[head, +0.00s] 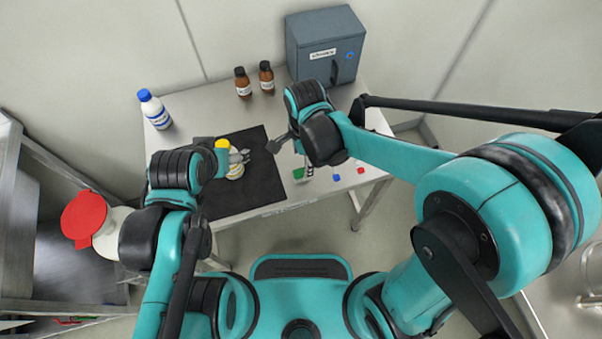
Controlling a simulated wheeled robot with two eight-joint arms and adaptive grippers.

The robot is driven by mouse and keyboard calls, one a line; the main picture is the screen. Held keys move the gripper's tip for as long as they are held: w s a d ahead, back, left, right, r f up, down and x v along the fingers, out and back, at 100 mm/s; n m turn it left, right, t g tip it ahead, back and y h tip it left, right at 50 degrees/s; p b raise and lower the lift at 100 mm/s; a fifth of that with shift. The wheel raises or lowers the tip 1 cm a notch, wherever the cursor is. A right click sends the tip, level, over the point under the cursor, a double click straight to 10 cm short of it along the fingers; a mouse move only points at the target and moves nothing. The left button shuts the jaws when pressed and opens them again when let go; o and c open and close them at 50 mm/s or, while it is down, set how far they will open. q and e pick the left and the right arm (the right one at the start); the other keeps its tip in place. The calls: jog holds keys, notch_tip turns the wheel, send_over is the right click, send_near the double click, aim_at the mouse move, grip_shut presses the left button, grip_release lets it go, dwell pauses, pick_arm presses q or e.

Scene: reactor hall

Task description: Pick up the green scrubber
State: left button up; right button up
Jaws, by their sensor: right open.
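A small green object (298,173), likely the green scrubber, shows at the front of the table, partly hidden by my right gripper; its full shape is too small to tell. My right gripper (290,160) is open above the table, one finger pointing left and the other down close beside the green object. I cannot tell whether they touch. My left gripper (240,157) is over the black mat, in front of a white bottle with a yellow cap (222,143). Whether its fingers are open or shut is unclear.
On the table (207,129) stand a white bottle with a blue cap (155,110), two brown bottles (242,83) (266,77) and a grey box (326,46). A black mat (259,186) lies at the front. Small blue (336,177) and red (360,170) items show right of the green one.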

aim_at(301, 171)
jog(key=shift+a+f, duration=0.25)
jog(key=shift+f, duration=0.2)
jog(key=shift+f+b, duration=0.55)
jog(key=shift+f, duration=0.4)
jog(key=f+b, duration=0.1)
jog(key=f, duration=0.1)
jog(key=f+b, duration=0.2)
jog(key=f, duration=0.1)
jog(key=shift+w+f, duration=0.3)
jog(key=shift+f, duration=0.05)
jog(key=shift+r, duration=0.15)
jog(key=c, duration=1.1)
jog(key=shift+r, duration=0.1)
notch_tip(301, 171, up, 5)
jog(key=p, duration=0.3)
jog(key=shift+d+f, duration=0.1)
jog(key=shift+f, duration=0.1)
jog(key=s+d+r+p, duration=0.1)
jog(key=s+d+r, duration=0.1)
jog(key=d, duration=0.1)
jog(key=s+d+r+p, duration=0.1)
jog(key=s+d+r, duration=0.1)
jog(key=d, duration=0.1)
jog(key=s+d+r+p, duration=0.2)
jog(key=d, duration=0.2)
jog(key=shift+r, duration=0.1)
jog(key=shift+a, duration=0.1)
